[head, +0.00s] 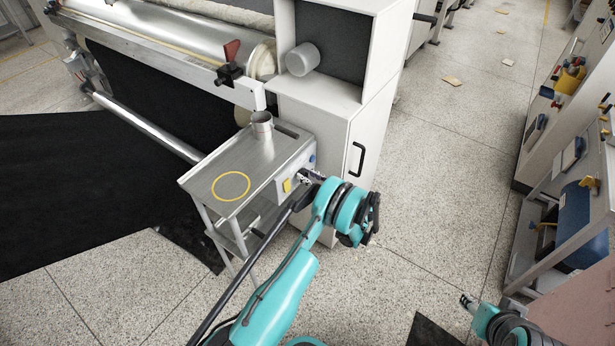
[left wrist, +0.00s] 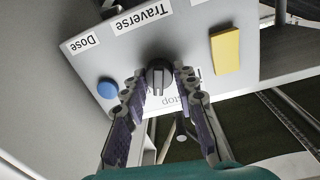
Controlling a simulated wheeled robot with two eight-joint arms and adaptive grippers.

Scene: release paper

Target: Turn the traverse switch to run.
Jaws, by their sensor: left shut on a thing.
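The traverse switch is a round black knob (left wrist: 159,73) on a light grey control panel (left wrist: 200,62), under the "Traverse" label (left wrist: 141,17) in the left wrist view. A pale mark shows on the knob's lower part. Lettering below it is partly hidden, so I cannot read the switch's setting. My left gripper (left wrist: 159,82) has one finger on each side of the knob and is shut on it. In the head view the left gripper (head: 309,178) is at the panel end of a small metal table, and hides the knob. My right gripper (head: 467,301) is at the lower right, away from the panel, too small to read.
A blue button (left wrist: 107,89) and a yellow block (left wrist: 226,50) flank the knob. A metal table (head: 212,190) bears a steel cup (head: 262,122) beside a white cabinet (head: 335,140). Open speckled floor (head: 430,190) lies to the right, before other machines.

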